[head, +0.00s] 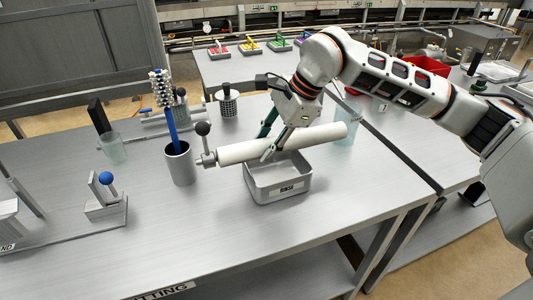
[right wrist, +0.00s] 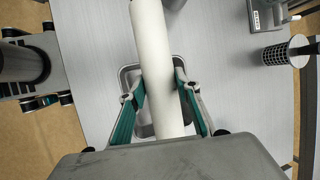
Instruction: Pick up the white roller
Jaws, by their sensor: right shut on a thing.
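The white roller (head: 290,143) is a long white cylinder with a metal end and a dark ball knob at its left. It lies across and above a grey metal tray (head: 290,190) in the head view. My right gripper (head: 270,150) is shut on the roller near its middle. In the right wrist view the roller (right wrist: 155,60) runs between the two teal-lined fingers of the gripper (right wrist: 160,108), with the tray's rim (right wrist: 128,82) below. Whether the roller still touches the tray is hard to tell. My left gripper is not in view.
A grey cup (head: 181,168) holding a blue-handled brush stands left of the roller's end. A clear beaker (head: 113,148) and a small stand with a blue ball (head: 106,180) are farther left. A perforated cylinder (head: 228,105) stands behind. The front of the table is clear.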

